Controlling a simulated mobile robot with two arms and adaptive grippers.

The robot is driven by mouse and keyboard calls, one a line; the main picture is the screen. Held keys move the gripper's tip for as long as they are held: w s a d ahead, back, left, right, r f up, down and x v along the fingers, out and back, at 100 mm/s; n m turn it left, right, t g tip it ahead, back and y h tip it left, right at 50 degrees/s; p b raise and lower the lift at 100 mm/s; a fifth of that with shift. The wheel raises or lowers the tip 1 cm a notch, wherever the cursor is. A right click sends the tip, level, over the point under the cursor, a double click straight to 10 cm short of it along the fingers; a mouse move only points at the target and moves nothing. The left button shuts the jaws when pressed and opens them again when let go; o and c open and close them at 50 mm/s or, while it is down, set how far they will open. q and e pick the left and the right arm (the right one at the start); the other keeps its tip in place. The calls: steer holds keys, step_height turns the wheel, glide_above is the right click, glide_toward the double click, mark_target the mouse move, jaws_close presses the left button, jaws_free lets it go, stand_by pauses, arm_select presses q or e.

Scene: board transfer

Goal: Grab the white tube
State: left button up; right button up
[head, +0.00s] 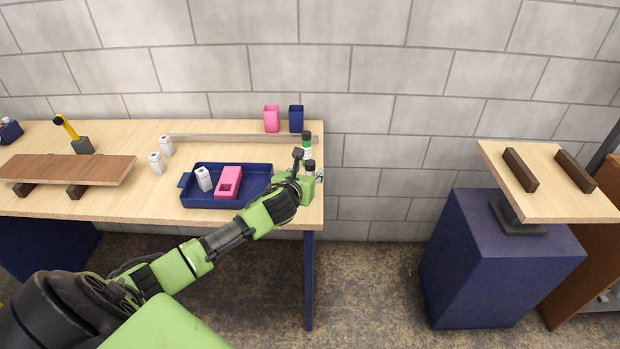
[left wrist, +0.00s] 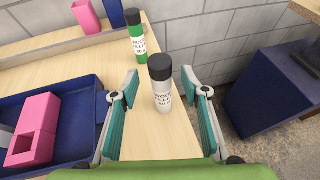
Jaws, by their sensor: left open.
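The white tube (left wrist: 162,96) has a black cap and printed dark lettering, and it stands upright near the right end of the workbench. In the head view mostly its black cap (head: 310,164) shows, and my gripper hides its lower part. My left gripper (head: 314,178) is open at the tube. In the left wrist view the tube appears between the two spread teal-padded fingers (left wrist: 166,92), with gaps visible on both sides. A green tube (left wrist: 137,45) with a black cap stands behind it; it also shows in the head view (head: 307,145). My right gripper is not in view.
A blue tray (head: 231,204) with a pink block (head: 229,180) and a white bottle (head: 204,180) lies left of the gripper. Pink (head: 271,119) and blue (head: 296,119) cups stand at the back. The bench's right edge is close to the tube.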

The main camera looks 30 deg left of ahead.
arm_select(q)
steer(key=shift+x, duration=1.55)
steer(key=shift+d, duration=0.1)
jaws_close()
